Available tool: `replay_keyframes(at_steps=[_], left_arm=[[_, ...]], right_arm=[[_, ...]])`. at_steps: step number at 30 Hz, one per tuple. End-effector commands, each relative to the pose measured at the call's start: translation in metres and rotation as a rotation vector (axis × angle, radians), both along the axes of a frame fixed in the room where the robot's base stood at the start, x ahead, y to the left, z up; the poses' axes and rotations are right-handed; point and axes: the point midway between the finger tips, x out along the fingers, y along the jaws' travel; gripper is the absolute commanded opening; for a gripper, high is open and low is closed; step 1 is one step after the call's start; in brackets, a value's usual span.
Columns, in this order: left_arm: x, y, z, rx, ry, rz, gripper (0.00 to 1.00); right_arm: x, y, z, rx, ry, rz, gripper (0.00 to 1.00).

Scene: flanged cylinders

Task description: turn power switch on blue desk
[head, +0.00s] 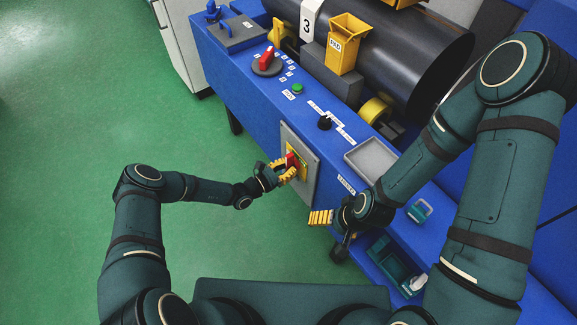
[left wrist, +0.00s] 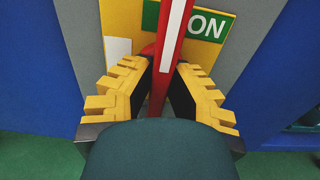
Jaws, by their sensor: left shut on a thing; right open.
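The power switch is a red handle (head: 292,160) on a yellow plate, set in a grey panel (head: 287,135) on the front face of the blue desk (head: 237,92). My left gripper (head: 284,170) is at the switch, shut on the red handle. In the left wrist view the handle (left wrist: 167,45) runs upright between the yellow fingers, with a white stripe along it. A green ON label (left wrist: 213,24) is at its upper right, partly covered by the handle. My right gripper (head: 322,217) is open and empty in front of the desk, right of the switch.
A red-handled rotary knob (head: 266,62), a green button (head: 297,89), a black knob (head: 324,122) and a grey tray (head: 371,158) are on the desk top. A large dark cylinder (head: 400,50) lies behind. The green floor (head: 90,130) at left is clear.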

Motion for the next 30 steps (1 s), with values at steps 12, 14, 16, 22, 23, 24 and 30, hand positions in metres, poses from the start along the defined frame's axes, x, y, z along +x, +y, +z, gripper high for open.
replay_keyframes(at_steps=[12,14,16,22,23,24,30], left_arm=[[0.0012,-0.001,0.0016,0.007,-0.016,0.0,0.0],[0.0012,-0.001,0.0016,0.007,-0.016,0.0,0.0],[0.0011,-0.0011,0.0016,0.007,-0.015,0.0,0.34],[0.0006,-0.0006,0.0008,0.008,-0.013,0.0,0.46],[0.0005,-0.0005,0.0007,0.008,-0.013,0.0,0.46],[0.0004,-0.0004,0.0006,0.008,-0.013,0.0,0.46],[-0.0046,0.0064,0.0001,0.009,-0.011,0.0,0.46]], right_arm=[[0.0004,-0.0001,0.0006,0.0,-0.001,0.0,0.89],[0.0004,-0.0001,0.0006,0.0,-0.001,0.0,0.89],[0.0003,0.0,0.0006,0.0,-0.001,0.0,0.89],[0.0003,0.0,0.0006,0.0,-0.001,0.0,0.89],[0.0003,0.0,0.0006,0.0,-0.001,0.0,0.89],[0.0003,0.0,0.0006,0.0,-0.001,0.0,0.89],[0.0005,0.0,0.0006,0.0,-0.001,0.0,0.89]])
